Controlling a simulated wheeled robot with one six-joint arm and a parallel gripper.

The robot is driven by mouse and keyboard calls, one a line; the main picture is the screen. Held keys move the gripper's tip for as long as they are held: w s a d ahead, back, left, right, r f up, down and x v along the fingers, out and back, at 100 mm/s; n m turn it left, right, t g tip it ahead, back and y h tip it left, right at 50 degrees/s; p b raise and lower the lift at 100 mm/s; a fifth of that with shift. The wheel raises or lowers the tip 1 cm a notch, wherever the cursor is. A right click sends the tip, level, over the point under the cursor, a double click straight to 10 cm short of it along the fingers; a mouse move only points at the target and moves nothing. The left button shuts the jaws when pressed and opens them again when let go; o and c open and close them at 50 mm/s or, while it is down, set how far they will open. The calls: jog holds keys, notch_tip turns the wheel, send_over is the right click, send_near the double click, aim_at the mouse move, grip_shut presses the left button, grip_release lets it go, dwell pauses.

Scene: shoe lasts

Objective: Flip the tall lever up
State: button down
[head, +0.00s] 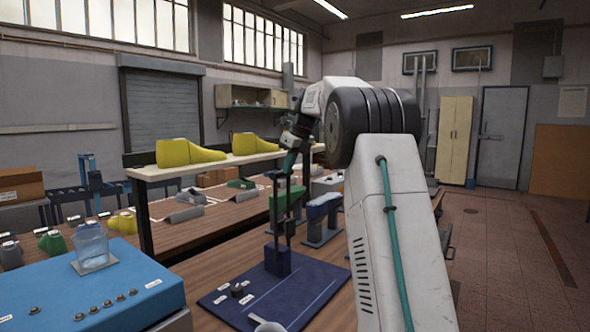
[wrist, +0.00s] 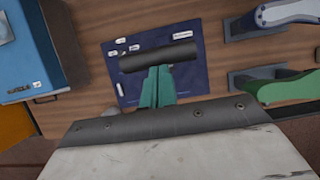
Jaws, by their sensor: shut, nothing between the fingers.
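A dark blue block (head: 278,260) stands on the navy mat (head: 318,286) in the head view, with thin dark uprights (head: 277,210) rising from it to near my gripper (head: 291,161). This looks like the tall lever. In the wrist view, a dark cylindrical bar (wrist: 158,57), seemingly its handle, lies crosswise over the mat (wrist: 190,88). My gripper's teal fingers (wrist: 158,72) are together and empty, with their tips at the near side of the bar. I cannot tell whether they touch it. The bar hides part of the block below.
Small labelled fittings (head: 237,290) sit on the mat's left part. A blue box (head: 130,285) with a clear cup (head: 91,246) stands at left. A green last (head: 278,203) and a blue-grey last (head: 322,207) stand on holders behind. A raised shelf (head: 190,170) carries yellow lasts.

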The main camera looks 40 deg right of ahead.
jog(key=shift+w+a, duration=0.3)
jog(key=shift+w, duration=0.4)
jog(key=shift+w+a+f, duration=0.1)
jog(key=v, duration=1.2)
jog(key=shift+r, duration=0.25)
